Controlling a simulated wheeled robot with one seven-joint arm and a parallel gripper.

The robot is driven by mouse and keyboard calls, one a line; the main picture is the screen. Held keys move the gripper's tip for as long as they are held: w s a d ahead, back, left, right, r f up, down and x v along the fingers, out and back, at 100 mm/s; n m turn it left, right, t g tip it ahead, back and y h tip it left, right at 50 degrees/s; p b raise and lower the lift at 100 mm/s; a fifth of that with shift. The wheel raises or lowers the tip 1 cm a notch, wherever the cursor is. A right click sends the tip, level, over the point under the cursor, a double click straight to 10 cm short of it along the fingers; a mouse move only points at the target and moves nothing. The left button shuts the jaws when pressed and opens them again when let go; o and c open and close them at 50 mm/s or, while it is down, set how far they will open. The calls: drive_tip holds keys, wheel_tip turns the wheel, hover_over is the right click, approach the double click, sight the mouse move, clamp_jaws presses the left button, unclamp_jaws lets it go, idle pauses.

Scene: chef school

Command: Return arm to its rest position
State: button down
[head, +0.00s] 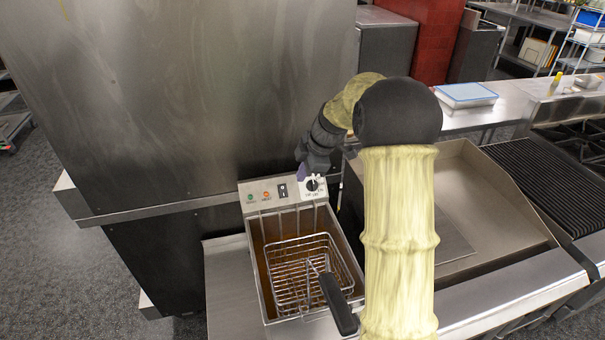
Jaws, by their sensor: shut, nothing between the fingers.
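My arm reaches up from the bottom right of the head view and bends at a dark joint. Its gripper (304,170) points down just above the fryer's control panel (270,196), close to the black knob (313,185) on the panel's right side. The gripper is shut, with nothing seen held in it. The fingertips are small and partly dark here, and I cannot tell if they touch the panel.
The fryer holds a wire basket (297,268) with a black handle (338,304) sticking out toward the front. A large steel cabinet (190,90) stands at left. A flat griddle (480,205) and ribbed grill (555,185) lie at right. Grey floor (60,270) is clear at lower left.

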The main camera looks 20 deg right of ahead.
drive_tip(key=shift+r, duration=0.1)
wheel_tip(320, 180, up, 10)
drive_tip(key=p, duration=1)
